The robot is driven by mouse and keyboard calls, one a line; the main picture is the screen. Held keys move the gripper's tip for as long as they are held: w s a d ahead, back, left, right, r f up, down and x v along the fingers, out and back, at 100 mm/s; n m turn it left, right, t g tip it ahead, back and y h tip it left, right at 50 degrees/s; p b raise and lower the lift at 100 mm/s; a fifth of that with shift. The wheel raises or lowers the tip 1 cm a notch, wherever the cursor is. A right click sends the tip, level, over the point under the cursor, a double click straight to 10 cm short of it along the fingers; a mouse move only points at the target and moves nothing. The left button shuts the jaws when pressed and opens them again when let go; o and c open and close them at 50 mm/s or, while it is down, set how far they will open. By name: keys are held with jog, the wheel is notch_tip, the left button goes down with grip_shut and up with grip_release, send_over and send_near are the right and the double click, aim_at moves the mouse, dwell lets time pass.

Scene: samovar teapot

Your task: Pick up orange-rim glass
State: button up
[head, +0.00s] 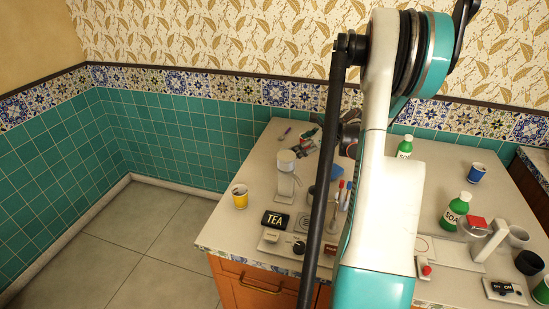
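I cannot make out a glass with an orange rim for certain. A yellow cup (239,197) stands upright near the counter's left edge. A blue cup (477,173) stands at the back right. A clear vessel with a red top (474,227) stands at the right, beside a green soap bottle. My arm crosses the middle of the head view and covers much of the counter. A dark part of my arm end (350,133) shows just left of the white link. The fingers are hidden or too small to read, and nothing held is visible.
The counter (222,236) carries a black TEA box (275,220), a white dispenser (286,175), pens (343,192), green soap bottles (456,210) and small switch boxes (503,291). The tiled wall stands behind. The floor at left is clear.

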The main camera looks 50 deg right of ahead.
jog(key=shift+m+t, duration=0.3)
jog(key=shift+m, duration=0.5)
jog(key=w+f+b, duration=0.1)
jog(key=f, duration=0.1)
jog(key=w+f+b, duration=0.1)
jog(key=w+f, duration=0.1)
jog(key=f, duration=0.1)
jog(key=w+d+f+b, duration=0.1)
jog(key=w+f, duration=0.1)
jog(key=shift+w+f, duration=0.15)
jog(key=shift+f, duration=0.05)
jog(key=b+x, duration=0.3)
jog(key=x, duration=0.2)
jog(key=shift+a+f, duration=0.15)
jog(key=shift+f, duration=0.05)
jog(key=shift+r, duration=0.1)
jog(key=c, duration=1.2)
